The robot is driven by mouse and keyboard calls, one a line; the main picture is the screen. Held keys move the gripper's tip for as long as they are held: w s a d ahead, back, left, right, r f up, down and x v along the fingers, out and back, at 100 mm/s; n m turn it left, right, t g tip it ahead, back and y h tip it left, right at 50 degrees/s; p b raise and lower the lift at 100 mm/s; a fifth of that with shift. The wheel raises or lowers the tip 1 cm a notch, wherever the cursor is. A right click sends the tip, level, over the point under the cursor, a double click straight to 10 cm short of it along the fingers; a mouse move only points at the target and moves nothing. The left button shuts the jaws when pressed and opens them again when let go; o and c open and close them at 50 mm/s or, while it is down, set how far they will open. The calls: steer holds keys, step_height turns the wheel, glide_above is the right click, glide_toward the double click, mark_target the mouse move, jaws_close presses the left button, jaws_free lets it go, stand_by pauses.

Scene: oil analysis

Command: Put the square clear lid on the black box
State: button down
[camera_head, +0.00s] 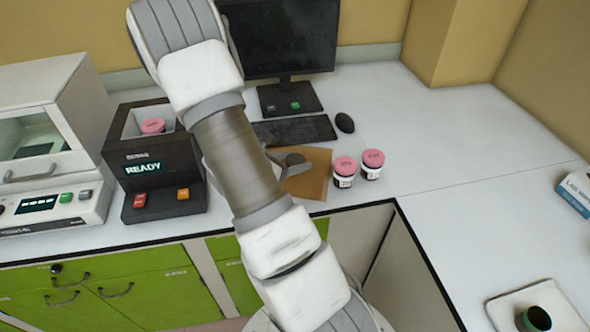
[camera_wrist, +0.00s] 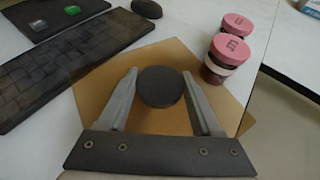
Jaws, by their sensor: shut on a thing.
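The black box (camera_head: 165,165) is a dark device at the left in the head view. It has a "READY" display, and a pink-topped jar (camera_head: 153,126) sits in its open top. The square lid (camera_head: 312,182) shows as a see-through amber-brown sheet on or just above the counter, right of the box. In the wrist view, the lid (camera_wrist: 160,121) has a round dark knob (camera_wrist: 160,87) in its middle. My gripper (camera_head: 290,163) is over the lid, its two fingers on either side of the knob, shut on it. I cannot tell whether the lid touches the counter.
Two pink-lidded jars (camera_head: 358,166) stand close to the lid's right side. A keyboard (camera_head: 293,130), mouse (camera_head: 344,122) and monitor (camera_head: 280,38) are behind it. A white instrument (camera_head: 50,150) stands left of the box. The counter at right is mostly clear.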

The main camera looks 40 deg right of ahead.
steer(key=shift+f, duration=1.5)
steer(key=shift+f, duration=0.1)
steer(key=shift+f+b, duration=0.15)
steer(key=shift+b, duration=0.2)
steer(key=shift+c, duration=0.3)
jaws_free()
